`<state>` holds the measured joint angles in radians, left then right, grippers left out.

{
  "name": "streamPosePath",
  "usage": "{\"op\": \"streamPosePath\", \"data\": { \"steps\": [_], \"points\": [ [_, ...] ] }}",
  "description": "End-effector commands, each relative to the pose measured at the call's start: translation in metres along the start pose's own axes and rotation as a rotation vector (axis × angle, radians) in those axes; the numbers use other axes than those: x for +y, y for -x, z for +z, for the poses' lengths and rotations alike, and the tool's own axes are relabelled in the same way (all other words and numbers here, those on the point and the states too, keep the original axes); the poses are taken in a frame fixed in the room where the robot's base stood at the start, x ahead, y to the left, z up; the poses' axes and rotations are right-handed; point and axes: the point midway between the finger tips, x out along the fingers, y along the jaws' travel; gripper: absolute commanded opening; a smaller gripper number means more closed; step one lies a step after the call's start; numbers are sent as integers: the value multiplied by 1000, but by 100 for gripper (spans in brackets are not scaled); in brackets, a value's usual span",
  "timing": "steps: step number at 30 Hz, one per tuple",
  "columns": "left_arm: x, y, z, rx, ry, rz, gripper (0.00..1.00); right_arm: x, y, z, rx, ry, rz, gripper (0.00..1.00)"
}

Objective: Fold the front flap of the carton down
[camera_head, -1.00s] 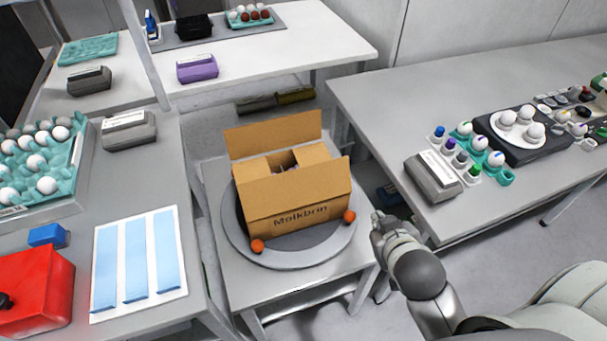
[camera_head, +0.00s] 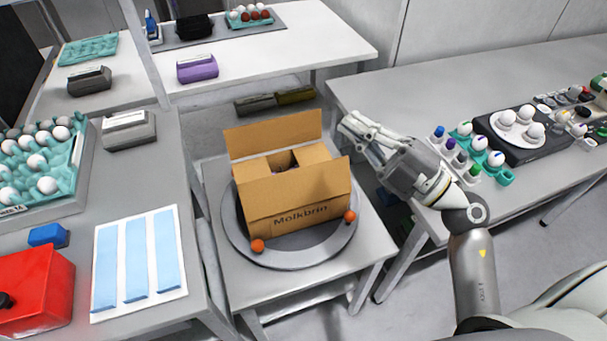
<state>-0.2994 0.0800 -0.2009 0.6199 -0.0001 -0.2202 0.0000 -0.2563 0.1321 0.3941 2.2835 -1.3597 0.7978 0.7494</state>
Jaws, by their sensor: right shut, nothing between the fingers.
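The brown cardboard carton (camera_head: 290,217), marked "Molkbrin", stands on a round grey turntable (camera_head: 300,255) on a small table. My left gripper is not in view.
Two orange balls (camera_head: 257,246) sit on the turntable at the carton's front corners. The right table (camera_head: 400,110) holds egg holders and a black device. The left table has a red box (camera_head: 35,292), a blue-striped sheet (camera_head: 137,262) and an egg tray (camera_head: 75,165).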

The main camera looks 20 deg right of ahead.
Motion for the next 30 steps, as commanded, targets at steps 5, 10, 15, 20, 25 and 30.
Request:
{"op": "streamPosePath", "data": {
  "steps": [5, 10, 15, 20, 25, 30],
  "points": [
    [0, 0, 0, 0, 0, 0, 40, -52, 17, 5, 56, 47, -311, 0],
    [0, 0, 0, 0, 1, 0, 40, -91, 45, 18, 48, 34, -556, 0],
    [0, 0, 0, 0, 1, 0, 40, -107, 63, 24, 32, 14, -672, 0],
    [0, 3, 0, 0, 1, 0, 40, -115, 57, 24, 30, 9, -686, 0],
    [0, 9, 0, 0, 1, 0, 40, -132, 33, 22, 33, 6, -683, 0],
    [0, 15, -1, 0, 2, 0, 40, -156, 3, 21, 34, 6, -683, 0]
  ]
}}
